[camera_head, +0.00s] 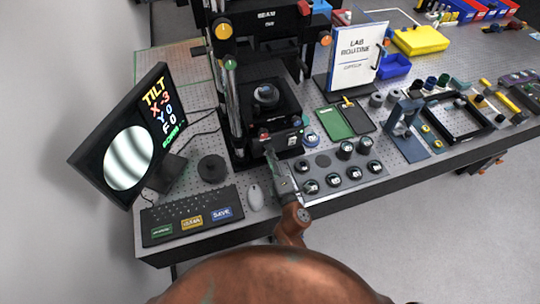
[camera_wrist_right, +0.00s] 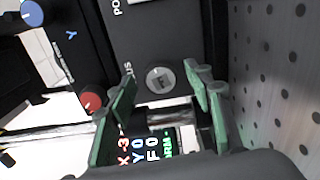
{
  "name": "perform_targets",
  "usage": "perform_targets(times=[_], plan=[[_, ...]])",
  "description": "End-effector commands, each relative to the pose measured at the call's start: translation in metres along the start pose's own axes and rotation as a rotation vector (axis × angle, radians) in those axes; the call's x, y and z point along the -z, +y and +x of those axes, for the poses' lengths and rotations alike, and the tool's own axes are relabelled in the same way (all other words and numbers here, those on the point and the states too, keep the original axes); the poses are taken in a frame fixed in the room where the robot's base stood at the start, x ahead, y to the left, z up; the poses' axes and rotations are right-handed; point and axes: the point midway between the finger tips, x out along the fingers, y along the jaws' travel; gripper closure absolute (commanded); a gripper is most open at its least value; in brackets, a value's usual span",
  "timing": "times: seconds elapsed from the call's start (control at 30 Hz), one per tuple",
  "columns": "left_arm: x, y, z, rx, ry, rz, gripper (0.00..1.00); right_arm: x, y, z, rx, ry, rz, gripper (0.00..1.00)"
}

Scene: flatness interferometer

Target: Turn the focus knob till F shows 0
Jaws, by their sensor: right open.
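The interferometer (camera_head: 262,95) stands upright behind my right gripper. The grey focus knob (camera_wrist_right: 160,80), marked F, shows in the right wrist view on the dark front panel (camera_wrist_right: 150,40). My right gripper (camera_wrist_right: 160,88) is open, with its green-padded fingers on either side of the knob; I cannot tell if they touch it. In the head view the gripper (camera_head: 271,152) is at the instrument's front and largely hides this knob. The monitor (camera_head: 124,135) shows fringe bands and reads X -3, Y 0, F 0. My left gripper is not in view.
A red knob (camera_wrist_right: 92,102) and a blue knob (camera_wrist_right: 32,12), near a Y label, sit beside the focus knob. A keyboard (camera_head: 190,213), mouse (camera_head: 254,197) and black puck (camera_head: 212,168) lie left of my arm. A tray of round parts (camera_head: 325,192) is close on the right.

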Motion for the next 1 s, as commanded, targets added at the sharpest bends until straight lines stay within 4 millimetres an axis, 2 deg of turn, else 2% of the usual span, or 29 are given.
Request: perform_targets(times=[0.4,0.5,0.7,1.0], plan=[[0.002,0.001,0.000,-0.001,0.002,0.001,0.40,-0.001,-0.002,-0.081,0.005,-0.002,0.001,0.53],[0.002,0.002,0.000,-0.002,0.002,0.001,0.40,0.000,-0.001,-0.097,0.004,-0.001,0.001,0.53],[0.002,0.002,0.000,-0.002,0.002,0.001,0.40,0.000,-0.001,-0.113,0.002,-0.001,0.000,0.53],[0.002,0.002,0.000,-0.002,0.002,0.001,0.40,0.000,-0.001,-0.115,0.002,0.000,0.000,0.53]])
